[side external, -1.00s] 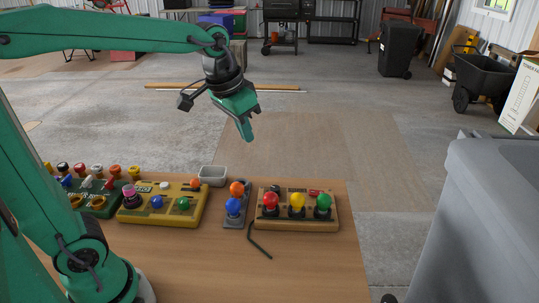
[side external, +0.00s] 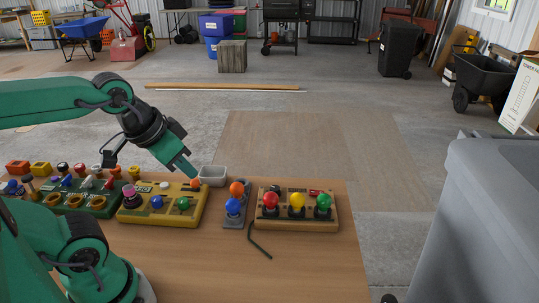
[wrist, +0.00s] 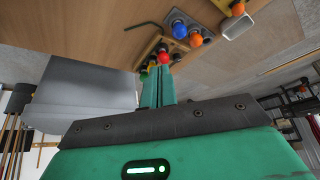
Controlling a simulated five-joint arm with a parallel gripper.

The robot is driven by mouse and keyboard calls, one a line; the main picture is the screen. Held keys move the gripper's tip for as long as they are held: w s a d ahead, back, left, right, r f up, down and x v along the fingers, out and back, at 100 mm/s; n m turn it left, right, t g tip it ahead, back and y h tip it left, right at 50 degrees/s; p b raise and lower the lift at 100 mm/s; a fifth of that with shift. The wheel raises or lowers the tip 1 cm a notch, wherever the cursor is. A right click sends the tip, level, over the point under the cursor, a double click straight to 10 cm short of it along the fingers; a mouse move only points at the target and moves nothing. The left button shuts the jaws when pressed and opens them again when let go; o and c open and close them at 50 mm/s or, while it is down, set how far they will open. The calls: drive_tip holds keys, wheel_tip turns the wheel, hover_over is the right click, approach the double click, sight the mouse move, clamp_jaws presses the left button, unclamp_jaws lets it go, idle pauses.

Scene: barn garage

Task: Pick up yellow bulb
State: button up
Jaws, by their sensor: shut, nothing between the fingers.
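The yellow bulb (side external: 297,200) stands in the middle of a wooden board (side external: 270,223), between a red bulb (side external: 270,200) and a green bulb (side external: 323,201). My gripper (side external: 190,173) is shut and empty, tilted downward. In the side view it is left of the yellow bulb and higher in the picture, above the back of the yellow panel. In the wrist view the shut fingers (wrist: 157,80) point toward the red bulb (wrist: 163,58). The yellow bulb shows small beside it, and the fingers partly hide the board there.
A grey holder (side external: 233,219) with an orange and a blue bulb stands left of the board. A yellow panel (side external: 135,214) with knobs, a green panel and a small grey tray (side external: 213,175) are further left. A black hex key (side external: 257,241) lies in front. The table's front right is clear.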

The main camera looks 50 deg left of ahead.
drive_tip(key=o, duration=1.3)
drive_tip(key=m+g, duration=0.4)
drive_tip(key=g, duration=0.1)
hover_over(299, 195)
drive_tip(key=f, duration=1.1)
drive_tip(key=shift+s+a, duration=0.15)
drive_tip(key=shift+s, duration=0.15)
drive_tip(key=shift+w+f+m+g, duration=0.3)
drive_tip(key=shift+w+f, duration=0.05)
drive_tip(key=shift+f, duration=0.1)
